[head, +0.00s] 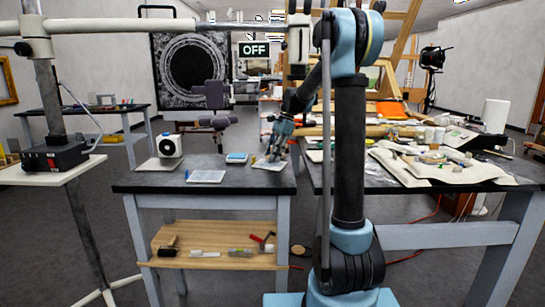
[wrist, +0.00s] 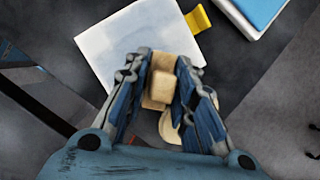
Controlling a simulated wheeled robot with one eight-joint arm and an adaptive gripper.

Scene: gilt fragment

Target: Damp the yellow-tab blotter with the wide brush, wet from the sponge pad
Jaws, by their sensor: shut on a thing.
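My gripper (wrist: 164,88) is shut on the wide brush (wrist: 161,90), a tan wooden piece between its fingers. In the head view my gripper (head: 274,155) is low over the right part of the dark bench. The white blotter (wrist: 120,45) with a yellow tab (wrist: 198,19) lies under and just beyond the brush. It also shows as a pale sheet (head: 261,165) in the head view. Whether the bristles touch it is hidden. The blue sponge pad (wrist: 262,8) in a white tray is at the upper right of the wrist view, and left of my gripper (head: 237,157) in the head view.
Another pale sheet (head: 206,176) lies near the bench's front edge. A white device with a round dark face (head: 169,146) stands at the back left. A cluttered table (head: 430,165) adjoins on the right. Bare bench top (head: 150,182) shows at the front left.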

